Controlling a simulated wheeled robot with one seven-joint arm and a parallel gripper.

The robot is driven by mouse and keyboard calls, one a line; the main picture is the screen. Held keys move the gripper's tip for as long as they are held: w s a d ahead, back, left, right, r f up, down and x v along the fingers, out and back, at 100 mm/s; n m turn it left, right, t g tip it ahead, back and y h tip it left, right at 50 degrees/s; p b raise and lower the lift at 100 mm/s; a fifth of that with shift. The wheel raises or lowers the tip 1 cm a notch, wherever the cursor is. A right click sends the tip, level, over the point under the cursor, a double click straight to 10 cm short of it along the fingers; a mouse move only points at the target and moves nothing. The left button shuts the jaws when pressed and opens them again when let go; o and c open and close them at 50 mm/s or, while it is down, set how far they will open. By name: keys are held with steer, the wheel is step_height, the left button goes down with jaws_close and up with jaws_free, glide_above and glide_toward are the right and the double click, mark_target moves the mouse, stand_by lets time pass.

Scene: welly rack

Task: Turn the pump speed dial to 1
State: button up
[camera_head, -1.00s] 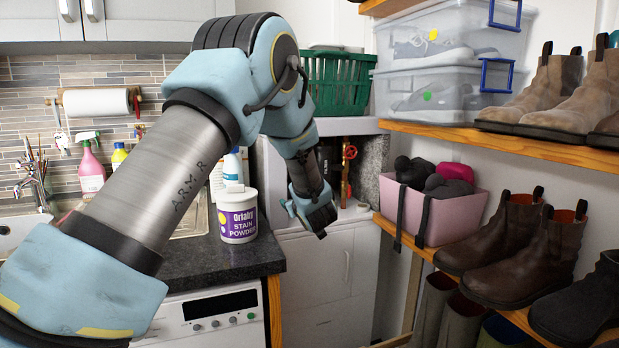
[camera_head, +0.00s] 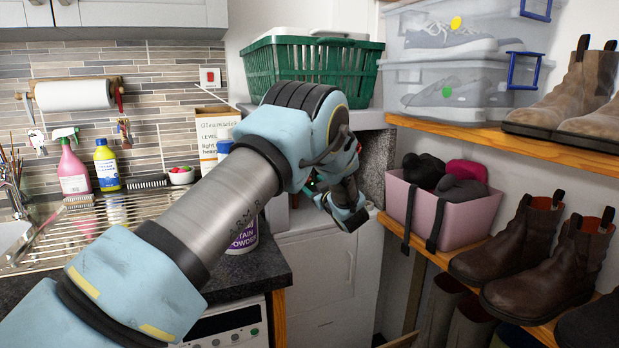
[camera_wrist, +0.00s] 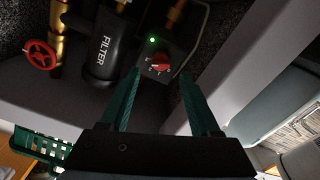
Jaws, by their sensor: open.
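The pump speed dial (camera_wrist: 160,62) is a small red knob with pale marks around it, in the wrist view. It sits on a dark pump box (camera_wrist: 178,44) with a lit green light beside it. The number it points to is too small to read. My gripper (camera_wrist: 162,78) is open, its two green fingers reaching toward the box on either side of the dial, with no contact that I can make out. In the head view my gripper (camera_head: 345,212) is at the alcove beside the cabinet, and my arm hides the dial there.
In the wrist view, a black filter (camera_wrist: 103,50) and a red valve wheel (camera_wrist: 39,54) on brass pipe stand left of the dial. In the head view, a green basket (camera_head: 312,65) sits above the alcove and a pink box (camera_head: 455,215) stands on the shelf to the right.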

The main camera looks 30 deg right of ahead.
mark_target(308, 180)
steer(key=shift+w+d+p, duration=0.15)
steer(key=shift+w+p, duration=0.25)
steer(key=shift+w, duration=1.25)
jaws_close()
